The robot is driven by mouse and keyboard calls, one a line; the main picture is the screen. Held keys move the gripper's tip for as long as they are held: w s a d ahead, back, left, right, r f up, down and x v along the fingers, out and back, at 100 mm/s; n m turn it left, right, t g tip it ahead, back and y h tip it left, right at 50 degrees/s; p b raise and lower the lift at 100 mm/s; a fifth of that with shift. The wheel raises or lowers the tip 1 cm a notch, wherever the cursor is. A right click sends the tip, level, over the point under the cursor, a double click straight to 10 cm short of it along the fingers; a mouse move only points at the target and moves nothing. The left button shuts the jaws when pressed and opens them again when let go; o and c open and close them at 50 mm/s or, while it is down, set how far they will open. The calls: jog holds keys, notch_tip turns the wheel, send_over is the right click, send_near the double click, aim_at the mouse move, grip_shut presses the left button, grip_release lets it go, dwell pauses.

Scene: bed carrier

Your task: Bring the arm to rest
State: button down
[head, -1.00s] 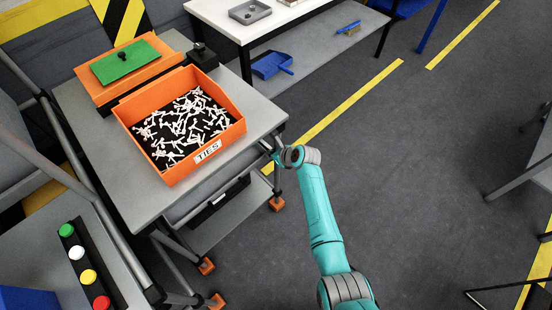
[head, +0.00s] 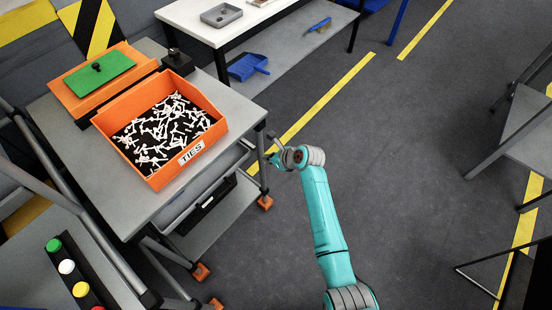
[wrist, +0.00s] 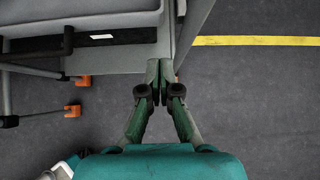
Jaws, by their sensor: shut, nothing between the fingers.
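My arm (head: 322,215) is teal with grey joints and reaches forward from the bottom of the head view to beside the grey cart (head: 78,148). My gripper (wrist: 158,84) shows in the wrist view with its fingertips together and nothing between them. It points at the edge of the cart, which lies just beyond or above the tips. I cannot tell whether they touch. In the head view the gripper is mostly hidden behind the wrist joint, by the cart's right corner.
The grey floor (head: 415,170) on the right is clear.

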jog(key=shift+v, duration=2.45)
jog(key=s+d+f+n+t+h, duration=0.1)
jog(key=s+d+f+n, duration=0.25)
jog(key=s, duration=0.25)
jog(key=s+d+f+n+t+h, duration=0.1)
jog(key=s+d+f+n+t, duration=0.1)
jog(key=s+d+f, duration=0.35)
jog(key=s+d+r+n+t+h, duration=0.1)
jog(key=s+d+r+n, duration=0.15)
jog(key=s, duration=0.65)
jog(key=s+d+r+n+t+h, duration=0.15)
jog(key=s+d+n, duration=0.25)
jog(key=s, duration=0.4)
jog(key=s+d+r+n+t+h, duration=0.1)
jog(key=s+d+r+n+t, duration=0.1)
jog(key=s+r+n, duration=0.4)
jog(key=s+d+r+n+t+h, duration=0.1)
jog(key=s+d+r+n, duration=0.2)
jog(key=s+r+n, duration=0.4)
jog(key=s+r, duration=0.8)
jog(key=r, duration=0.1)
jog(key=shift+s+r+n+t, duration=0.3)
jog(key=shift+t, duration=0.05)
jog(key=shift+h, duration=0.25)
